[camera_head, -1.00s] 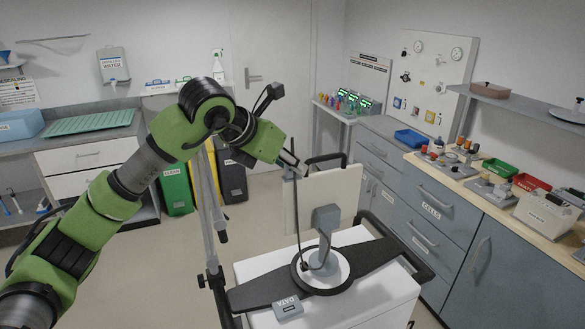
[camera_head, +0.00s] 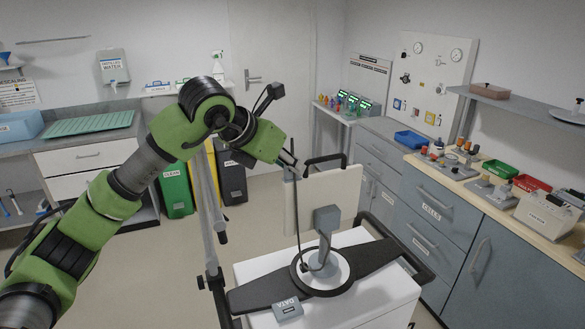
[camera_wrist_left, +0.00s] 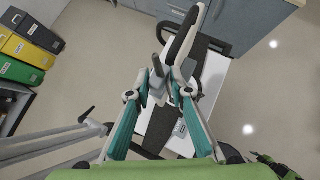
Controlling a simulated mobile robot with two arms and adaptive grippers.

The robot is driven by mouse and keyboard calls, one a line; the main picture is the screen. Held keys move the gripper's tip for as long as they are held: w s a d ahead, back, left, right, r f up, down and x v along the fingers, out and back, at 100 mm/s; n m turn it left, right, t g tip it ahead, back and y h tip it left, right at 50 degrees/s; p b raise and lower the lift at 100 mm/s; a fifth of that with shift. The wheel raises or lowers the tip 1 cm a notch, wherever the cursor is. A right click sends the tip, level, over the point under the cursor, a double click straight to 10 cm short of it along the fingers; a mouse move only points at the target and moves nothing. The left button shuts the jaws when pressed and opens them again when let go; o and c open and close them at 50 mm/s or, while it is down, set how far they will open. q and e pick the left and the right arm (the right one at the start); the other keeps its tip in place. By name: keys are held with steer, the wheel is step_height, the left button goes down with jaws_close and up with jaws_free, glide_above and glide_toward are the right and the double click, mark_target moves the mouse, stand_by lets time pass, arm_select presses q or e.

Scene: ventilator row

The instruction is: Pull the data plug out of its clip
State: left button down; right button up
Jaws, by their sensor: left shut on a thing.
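My left gripper (camera_head: 292,163) is above the white cart (camera_head: 372,303), by the upper left edge of the upright cream panel (camera_head: 340,195). It is shut on a small grey piece, which shows between the fingers in the wrist view (camera_wrist_left: 158,80); I take it to be the data plug. A thin dark cable (camera_head: 298,225) runs from just below the fingertips down to the round base (camera_head: 342,276) on the cart. A grey block marked DATA (camera_head: 288,309) sits at the cart's front. I cannot make out the clip.
A grey post with a box-shaped head (camera_head: 327,218) stands on the round base, close to the cable. A grey pole stand (camera_head: 205,210) is left of the cart. Bins (camera_head: 232,180) stand behind, and a counter with drawers (camera_head: 440,205) is on the right.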

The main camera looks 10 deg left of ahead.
arm_select(q)
steer(key=shift+r, duration=0.3)
steer(key=shift+r, duration=0.3)
steer(key=shift+r+p, duration=1.4)
steer(key=shift+r, duration=0.7)
